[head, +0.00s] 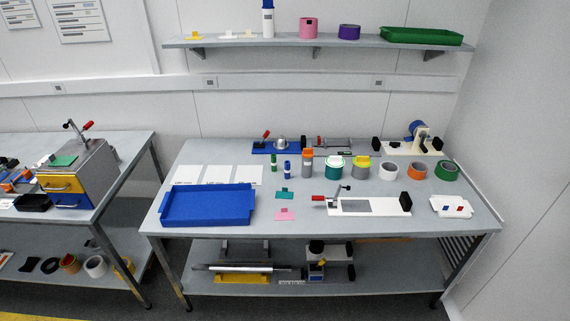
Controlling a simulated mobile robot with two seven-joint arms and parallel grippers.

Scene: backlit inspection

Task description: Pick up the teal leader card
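The teal leader card (285,195) is a small flat piece with a raised tab. It lies on the grey workbench (275,232), right of the blue tray and behind a similar pink card (285,215). A gap separates the two cards. Nothing covers the teal card. Neither of my grippers is in view.
The blue tray (207,220) stands left of the cards, and a white fixture with a red handle (318,198) stands to the right. A shelf (270,42) hangs above. Bare bench lies in front of the cards.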

